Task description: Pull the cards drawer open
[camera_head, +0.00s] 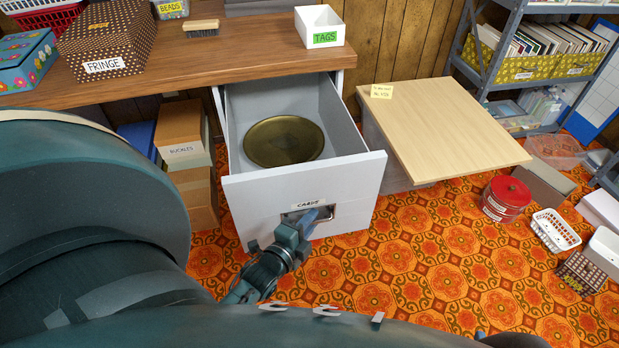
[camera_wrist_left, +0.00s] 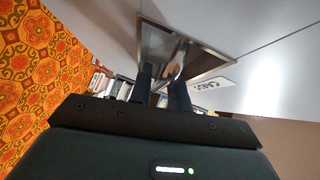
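The cards drawer (camera_head: 235,205) is a grey-white drawer under the wooden desk top, standing well out with its inside showing. A round brass plate (camera_head: 284,141) lies in it. Its front carries a "CARDS" label (camera_head: 309,204) above a metal recessed handle (camera_head: 326,214). My left gripper (camera_head: 306,223) is at this handle. In the left wrist view its two dark fingers (camera_wrist_left: 161,88) reach into the metal handle (camera_wrist_left: 158,42), a small gap apart, and look closed on it; the exact contact is partly hidden. My right gripper is not in view.
The desk top (camera_head: 170,72) holds a "FRINGE" box (camera_head: 107,37) and a white "TAGS" box (camera_head: 320,27). Boxes stand under the desk left of the drawer. A pale wooden panel (camera_head: 450,130) is at its right. Patterned floor (camera_head: 420,270) is clear in front; a red tin (camera_head: 505,198) stands further right.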

